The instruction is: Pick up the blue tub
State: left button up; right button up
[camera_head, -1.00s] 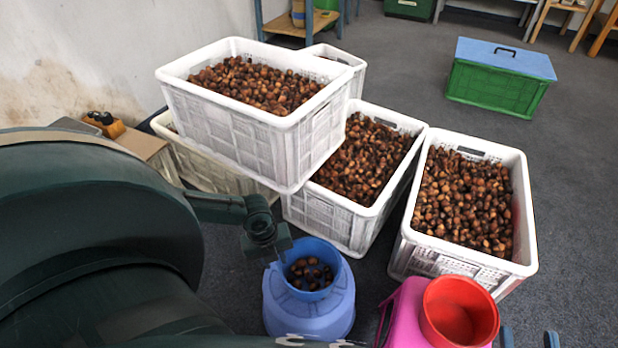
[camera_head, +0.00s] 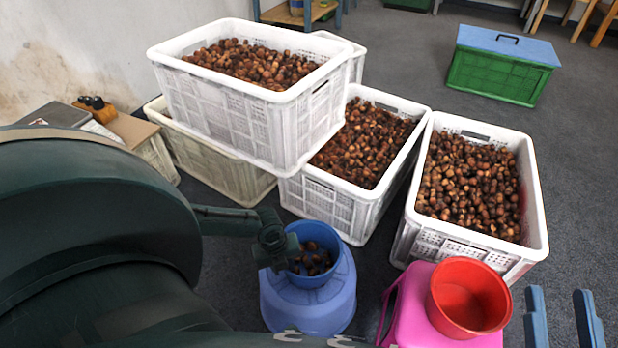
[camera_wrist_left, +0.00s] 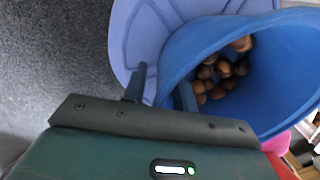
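The blue tub (camera_head: 330,240) holds some chestnuts and stands on a blue-violet stool (camera_head: 310,305) in the head view. It also shows large in the left wrist view (camera_wrist_left: 275,100), with the stool (camera_wrist_left: 138,35) behind it. My left gripper (camera_head: 275,258) is at the tub's left rim. In the left wrist view its two fingers (camera_wrist_left: 160,90) are apart, one outside the tub wall and the other by the rim's inner side. A gap shows between them; firm contact cannot be told. My right gripper (camera_head: 562,305) is open and empty at the lower right.
A red tub (camera_head: 468,300) sits on a pink stool (camera_head: 410,310) to the right. White crates of chestnuts (camera_head: 240,130) (camera_head: 345,205) (camera_head: 470,250) stand behind the tubs. A green box with a blue lid (camera_head: 500,75) is farther back. Grey floor at the right is clear.

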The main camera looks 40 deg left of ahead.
pick_arm(q)
grip_shut()
jog(key=shift+r, duration=0.1)
dwell(1.2)
